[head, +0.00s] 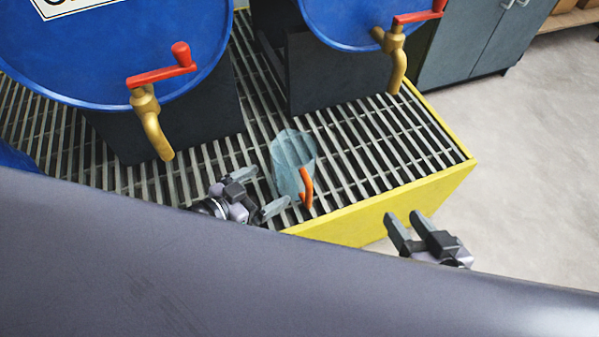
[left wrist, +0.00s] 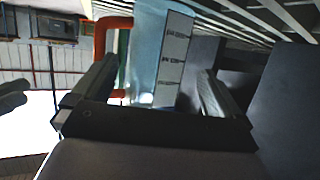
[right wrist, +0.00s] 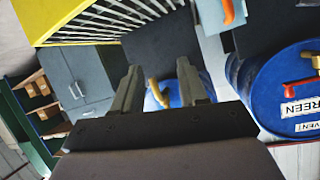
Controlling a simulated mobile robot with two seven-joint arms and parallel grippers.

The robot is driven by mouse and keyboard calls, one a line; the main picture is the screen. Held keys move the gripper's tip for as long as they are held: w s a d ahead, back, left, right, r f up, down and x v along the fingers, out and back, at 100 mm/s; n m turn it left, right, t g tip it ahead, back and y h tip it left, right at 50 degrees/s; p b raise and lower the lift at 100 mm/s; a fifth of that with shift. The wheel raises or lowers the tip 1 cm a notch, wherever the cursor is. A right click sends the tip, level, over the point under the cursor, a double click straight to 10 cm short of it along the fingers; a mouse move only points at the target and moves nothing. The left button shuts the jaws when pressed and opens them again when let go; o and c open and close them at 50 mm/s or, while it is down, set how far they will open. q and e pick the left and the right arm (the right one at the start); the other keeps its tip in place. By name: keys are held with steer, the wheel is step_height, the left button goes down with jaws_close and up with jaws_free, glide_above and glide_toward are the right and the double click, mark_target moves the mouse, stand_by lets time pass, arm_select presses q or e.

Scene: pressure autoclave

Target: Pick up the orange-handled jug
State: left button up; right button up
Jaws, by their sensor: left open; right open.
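The jug (head: 287,165) is clear bluish with an orange handle (head: 306,188) and stands upright on the grated platform near its front yellow edge. My left gripper (head: 262,190) is open just left of the jug in the head view. In the left wrist view the jug (left wrist: 160,50) and its orange handle (left wrist: 100,40) appear ahead of the open fingers; I cannot tell whether the fingers touch it. My right gripper (head: 412,228) is open and empty beyond the yellow edge, right of the jug. The right wrist view shows the orange handle (right wrist: 228,12) at its top.
Two blue drums with brass taps, a left one (head: 110,40) and a right one (head: 355,20), lie on dark stands behind the jug. The left tap (head: 155,130) hangs near my left gripper. A grey cabinet (head: 470,45) stands behind; floor on the right is clear.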

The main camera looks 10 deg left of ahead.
mark_target(280, 180)
arm_select(q)
steer(key=shift+b+x, duration=1.2)
steer(key=shift+x, duration=1.95)
steer(key=shift+d+r, duration=0.1)
arm_select(e)
steer(key=shift+w+a+f+m+y, duration=0.15)
steer(key=shift+a+y, duration=0.2)
steer(key=shift+a, duration=0.15)
steer(key=shift+w+a+f+m+y, duration=0.1)
steer(key=shift+a+f+m+y, duration=0.05)
steer(key=shift+a+y, duration=0.3)
arm_select(q)
steer(key=c, duration=0.7)
